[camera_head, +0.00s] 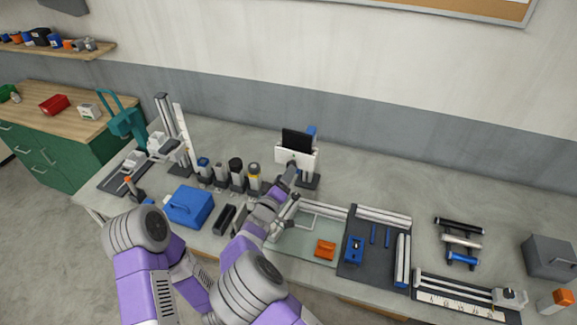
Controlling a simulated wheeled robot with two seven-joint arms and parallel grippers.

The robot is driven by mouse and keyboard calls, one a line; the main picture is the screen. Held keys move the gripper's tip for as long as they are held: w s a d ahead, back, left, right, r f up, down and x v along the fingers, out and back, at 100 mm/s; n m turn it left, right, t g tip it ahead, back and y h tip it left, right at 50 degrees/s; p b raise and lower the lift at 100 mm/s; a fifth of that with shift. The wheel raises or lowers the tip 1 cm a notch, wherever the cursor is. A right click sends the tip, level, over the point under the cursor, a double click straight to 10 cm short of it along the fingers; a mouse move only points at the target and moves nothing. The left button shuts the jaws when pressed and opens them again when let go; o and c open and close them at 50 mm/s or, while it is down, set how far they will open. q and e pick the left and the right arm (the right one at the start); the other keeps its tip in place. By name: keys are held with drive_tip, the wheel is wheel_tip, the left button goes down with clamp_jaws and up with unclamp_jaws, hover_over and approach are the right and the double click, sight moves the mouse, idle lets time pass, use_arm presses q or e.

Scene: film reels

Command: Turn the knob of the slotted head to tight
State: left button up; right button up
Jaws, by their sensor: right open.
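The slotted head seems to be the white block (283,154) with a black panel (297,139) standing in its top, on a dark base at the back middle of the bench. A blue part (312,131) shows behind its right side; I cannot tell whether this is the knob. My right gripper (291,170) is open, at the front of the white block and partly overlapping it in the picture. Whether it touches the head is too small to tell. My left gripper is not in view; only purple arm links show.
Several upright cylinders (236,168) stand left of the head, with a blue box (188,206) before them. A pale green tray (300,246) holds an orange block (325,249). A dark tray (374,270) lies to its right. The bench behind it is clear.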

drive_tip(key=x, duration=0.4)
drive_tip(key=c, duration=1)
drive_tip(key=shift+d+f+m+b, duration=0.1)
drive_tip(key=shift+m+b, duration=7.9)
drive_tip(key=shift+m, duration=0.95)
drive_tip(key=shift+d+f+m+b, duration=0.1)
drive_tip(key=shift+m+b, duration=7.85)
drive_tip(key=shift+m, duration=1)
drive_tip(key=shift+c, duration=0.2)
drive_tip(key=shift+a, duration=0.1)
